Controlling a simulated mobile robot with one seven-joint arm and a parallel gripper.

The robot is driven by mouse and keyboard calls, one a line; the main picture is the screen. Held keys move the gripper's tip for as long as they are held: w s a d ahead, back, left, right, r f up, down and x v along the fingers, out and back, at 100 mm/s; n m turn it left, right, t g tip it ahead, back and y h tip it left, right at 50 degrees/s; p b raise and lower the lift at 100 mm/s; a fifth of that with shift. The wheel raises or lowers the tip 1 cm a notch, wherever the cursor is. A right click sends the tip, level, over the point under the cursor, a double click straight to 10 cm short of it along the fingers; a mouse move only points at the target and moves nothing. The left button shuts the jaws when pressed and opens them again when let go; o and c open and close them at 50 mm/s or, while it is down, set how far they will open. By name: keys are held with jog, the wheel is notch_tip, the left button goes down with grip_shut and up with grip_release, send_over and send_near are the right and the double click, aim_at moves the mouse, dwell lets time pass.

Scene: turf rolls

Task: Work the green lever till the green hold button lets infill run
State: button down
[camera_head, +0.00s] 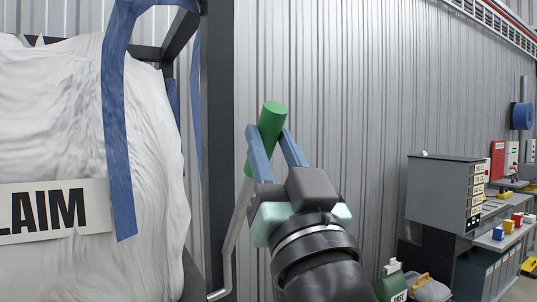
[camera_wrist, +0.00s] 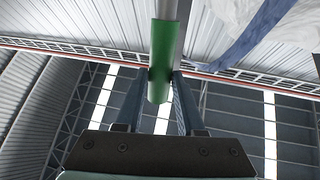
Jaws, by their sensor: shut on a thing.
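The green lever grip (camera_head: 272,121) is a green cylinder on a grey metal bar (camera_head: 236,226), tilted and rising in front of the corrugated wall. My gripper (camera_head: 270,132) is shut on the green grip, with blue fingers on either side of it. In the wrist view the green grip (camera_wrist: 164,60) hangs down between the two fingers (camera_wrist: 160,78), its free end toward the palm. The green hold button cannot be made out in either view.
A large white bulk bag (camera_head: 150,150) marked "...LAIM" hangs at left with blue straps (camera_head: 117,130), beside a dark post (camera_head: 217,150). A grey cabinet (camera_head: 437,190) and a bench with small coloured blocks (camera_head: 507,226) stand at right. A green container (camera_head: 391,283) is low at centre right.

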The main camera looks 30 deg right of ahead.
jog(key=shift+d+f, duration=0.1)
jog(key=shift+f, duration=0.15)
jog(key=c, duration=0.9)
grip_release()
jog(key=o, duration=0.4)
jog(key=shift+s+r, duration=0.15)
jog(key=b+v, duration=1)
jog(key=v, duration=0.3)
jog(key=shift+b, duration=0.35)
